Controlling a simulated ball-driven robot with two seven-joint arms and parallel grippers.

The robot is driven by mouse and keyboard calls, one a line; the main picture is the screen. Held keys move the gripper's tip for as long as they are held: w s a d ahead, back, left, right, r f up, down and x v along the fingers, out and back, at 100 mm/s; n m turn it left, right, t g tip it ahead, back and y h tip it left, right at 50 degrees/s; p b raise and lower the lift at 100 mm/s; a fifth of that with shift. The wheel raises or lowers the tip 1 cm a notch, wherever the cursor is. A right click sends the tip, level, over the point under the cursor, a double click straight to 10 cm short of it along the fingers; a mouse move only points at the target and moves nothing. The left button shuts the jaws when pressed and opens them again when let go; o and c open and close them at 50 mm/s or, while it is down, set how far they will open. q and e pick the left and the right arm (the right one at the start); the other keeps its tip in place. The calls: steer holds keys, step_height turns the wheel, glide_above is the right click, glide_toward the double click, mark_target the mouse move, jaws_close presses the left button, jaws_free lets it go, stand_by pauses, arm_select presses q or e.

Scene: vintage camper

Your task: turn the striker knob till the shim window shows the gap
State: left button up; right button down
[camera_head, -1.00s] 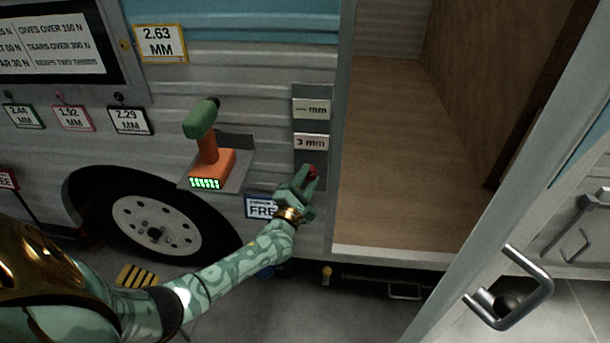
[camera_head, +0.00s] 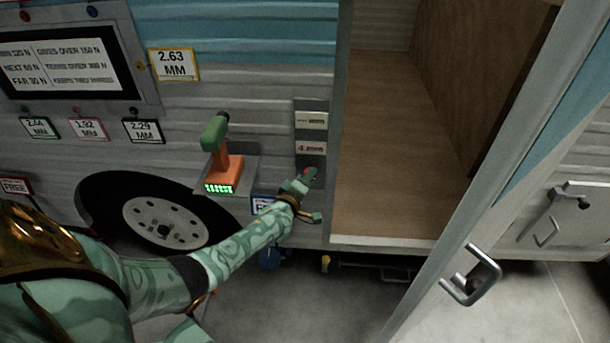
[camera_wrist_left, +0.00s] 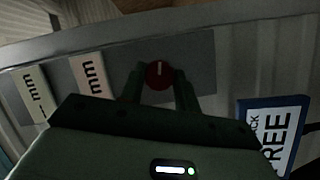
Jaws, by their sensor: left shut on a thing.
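The red striker knob (camera_wrist_left: 159,74) with a white mark sits on a grey strip (camera_head: 311,134) beside the open doorway. My left gripper (camera_head: 308,176) is shut on it, one finger on each side in the wrist view. In the head view the knob is mostly hidden by the fingers. Above the knob, the lower window (camera_head: 311,148) reads 4 mm. The upper window (camera_head: 311,120) shows a dash-like mark before mm, too small to read surely. In the wrist view the windows' numbers are unclear. My right gripper is not in view.
A green and orange drill (camera_head: 219,160) stands on a small shelf left of the strip. A 2.63 mm plate (camera_head: 174,64) and several smaller mm tags hang further left. A blue-edged FREE sign (camera_wrist_left: 277,135) is near my wrist. A door with a handle (camera_head: 470,276) stands open at right.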

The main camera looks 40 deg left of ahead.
arm_select(q)
steer(key=m+g+p, duration=0.1)
steer(key=m+p, duration=0.1)
steer(key=m, duration=0.1)
steer(key=shift+d+g+p, duration=0.1)
steer(key=shift+g+p, duration=0.2)
stand_by(0.5)
steer(key=o, duration=1)
